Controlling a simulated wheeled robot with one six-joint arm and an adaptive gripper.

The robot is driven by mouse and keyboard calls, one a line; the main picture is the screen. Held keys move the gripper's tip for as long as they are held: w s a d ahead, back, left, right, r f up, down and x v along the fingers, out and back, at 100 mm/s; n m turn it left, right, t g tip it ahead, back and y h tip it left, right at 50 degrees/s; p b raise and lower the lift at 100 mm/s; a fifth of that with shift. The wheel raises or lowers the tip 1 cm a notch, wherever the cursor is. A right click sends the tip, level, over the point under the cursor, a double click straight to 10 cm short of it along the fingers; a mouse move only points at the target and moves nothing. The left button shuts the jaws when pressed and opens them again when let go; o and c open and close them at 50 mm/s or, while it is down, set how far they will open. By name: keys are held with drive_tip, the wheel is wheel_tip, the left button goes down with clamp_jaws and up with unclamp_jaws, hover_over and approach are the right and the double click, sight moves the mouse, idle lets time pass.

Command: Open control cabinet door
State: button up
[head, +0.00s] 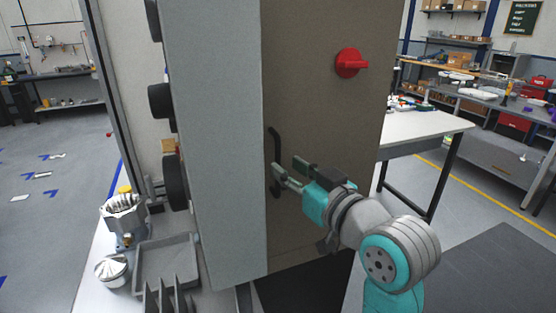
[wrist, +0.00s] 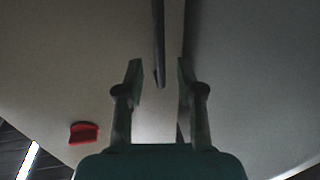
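The control cabinet stands upright in the middle of the head view, with a brown face (head: 320,110) and a light grey side (head: 220,130). A slim dark vertical handle (head: 275,146) is on the brown face near its left edge. A red rotary knob (head: 349,63) sits higher up; it also shows in the wrist view (wrist: 84,132). My gripper (head: 284,170) is at the handle's lower part. In the wrist view my gripper (wrist: 159,75) has its fingers apart, with the dark handle bar (wrist: 159,45) between them, seemingly touching neither. I cannot tell its depth between them.
A white bench at lower left holds a grey tray (head: 167,262) and metal housings (head: 124,213). Black round knobs (head: 174,183) stick out at the cabinet's left. A white table (head: 425,130) stands behind right. Floor on the right is open around a dark mat (head: 490,265).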

sight(279, 161)
drive_tip(key=shift+x, duration=2.35)
clamp_jaws()
